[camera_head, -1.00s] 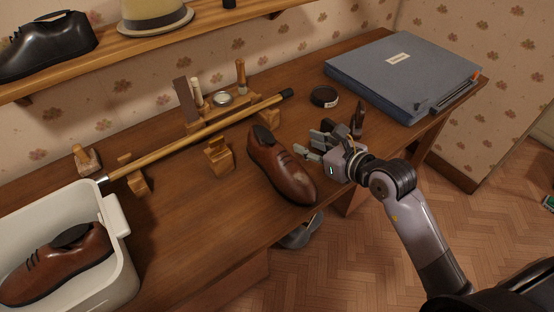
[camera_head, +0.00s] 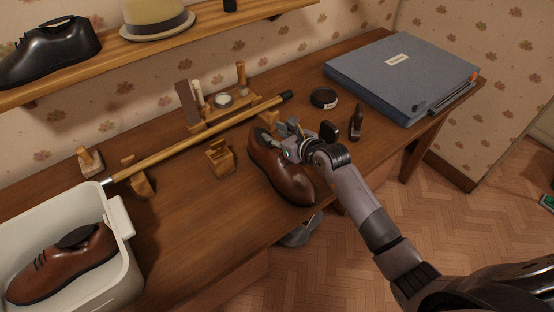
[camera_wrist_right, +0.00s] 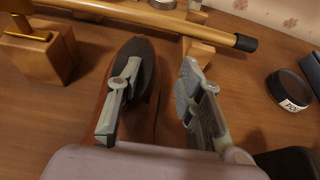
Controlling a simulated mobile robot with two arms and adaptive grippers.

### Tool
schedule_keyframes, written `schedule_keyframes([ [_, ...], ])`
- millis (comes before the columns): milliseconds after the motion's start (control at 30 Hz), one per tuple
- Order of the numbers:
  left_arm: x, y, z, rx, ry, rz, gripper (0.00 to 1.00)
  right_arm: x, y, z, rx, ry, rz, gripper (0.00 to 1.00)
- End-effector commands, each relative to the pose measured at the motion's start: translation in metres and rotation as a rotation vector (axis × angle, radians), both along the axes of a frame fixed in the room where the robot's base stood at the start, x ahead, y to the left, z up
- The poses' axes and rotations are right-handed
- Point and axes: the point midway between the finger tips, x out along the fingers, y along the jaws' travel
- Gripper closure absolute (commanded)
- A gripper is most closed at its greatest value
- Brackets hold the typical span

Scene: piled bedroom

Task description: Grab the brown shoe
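A brown leather shoe (camera_head: 290,184) stands on the wooden desk near its front edge, toe toward the front. My right gripper (camera_head: 277,138) is over the heel end of this shoe. In the right wrist view the gripper (camera_wrist_right: 163,75) has its fingers apart. One finger is over the dark opening of the shoe (camera_wrist_right: 145,105), and the other is beyond the shoe's right side. Whether either finger touches the shoe cannot be told. Another brown shoe (camera_head: 62,265) lies in the white bin at the left. My left gripper is not in view.
The white bin (camera_head: 122,215) stands at the desk's left. A wooden cane (camera_head: 200,141) lies on wooden rests behind the shoe. Bare desk lies left of the shoe.

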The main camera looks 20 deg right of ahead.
Motion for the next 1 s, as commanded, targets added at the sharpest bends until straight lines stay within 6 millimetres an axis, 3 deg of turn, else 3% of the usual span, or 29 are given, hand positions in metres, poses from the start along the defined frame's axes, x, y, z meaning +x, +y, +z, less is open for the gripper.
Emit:
schedule_keyframes([
  [200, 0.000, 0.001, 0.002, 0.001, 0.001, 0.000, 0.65, 0.020, 0.007, -0.008, 0.001, 0.000, 0.000, 0.66],
  [467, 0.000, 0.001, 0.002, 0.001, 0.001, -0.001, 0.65, 0.022, 0.008, -0.010, 0.001, 0.000, 0.000, 0.66],
  [1000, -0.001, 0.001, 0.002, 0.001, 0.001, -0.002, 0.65, 0.021, 0.008, -0.010, 0.000, 0.000, 0.000, 1.00],
])
